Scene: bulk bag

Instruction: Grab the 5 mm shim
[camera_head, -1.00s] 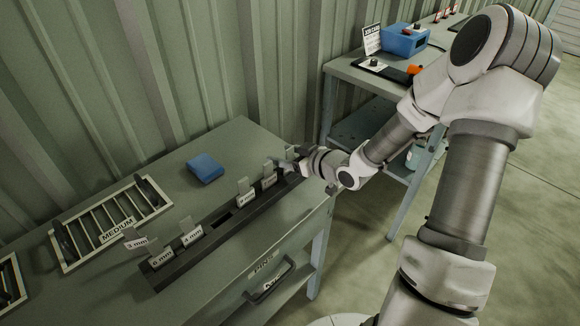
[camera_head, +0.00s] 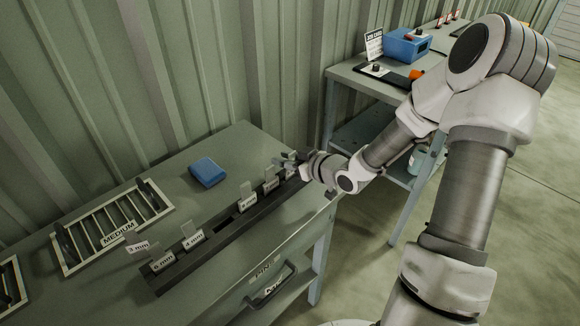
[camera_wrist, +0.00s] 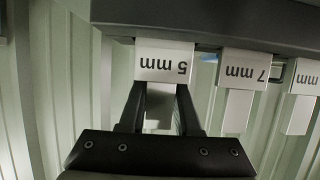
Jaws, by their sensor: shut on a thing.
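The 5 mm shim (camera_wrist: 164,62) shows upside down in the wrist view, with its white label against the edge of the dark rack (camera_wrist: 220,22). My gripper (camera_wrist: 160,92) is shut on its pale tab, one finger on each side. In the head view my gripper (camera_head: 291,160) is at the far right end of the long rack (camera_head: 222,229), where it hides most of this shim. I cannot tell whether the shim is still seated in its slot.
The 7 mm shim (camera_wrist: 244,70) stands beside it, with another shim (camera_wrist: 304,78) beyond. The 4 mm (camera_head: 193,239), 6 mm (camera_head: 162,262) and 3 mm (camera_head: 137,247) labels are at the rack's near end. A blue block (camera_head: 208,172) and the MEDIUM tray (camera_head: 165,203) lie behind.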

